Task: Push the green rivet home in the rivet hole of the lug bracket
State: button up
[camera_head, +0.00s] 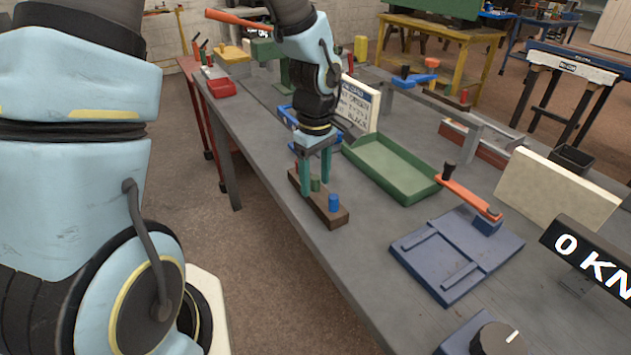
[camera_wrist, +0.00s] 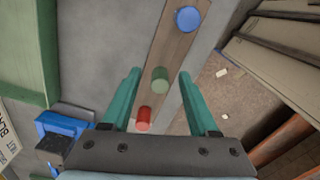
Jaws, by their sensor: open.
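The green rivet (camera_head: 315,184) stands upright in a brown wooden block (camera_head: 335,217) near the front edge of the bench. It also shows in the wrist view (camera_wrist: 160,80). In the same block are a blue rivet (camera_head: 334,203) and a red rivet (camera_wrist: 143,118). The red one is mostly hidden in the head view. My gripper (camera_head: 315,190) points down over the block, open, with its teal fingers (camera_wrist: 159,74) on either side of the green rivet. I see no clear gap or contact. I cannot make out the lug bracket or its rivet hole for certain.
A green tray (camera_head: 390,170) lies right of the block. A blue fixture plate (camera_head: 455,252) with an orange-handled clamp (camera_head: 468,197) is farther right. Bare grey bench lies between block and plate.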

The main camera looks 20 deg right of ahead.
jog(key=shift+c, duration=0.2)
grip_shut()
dwell(0.4)
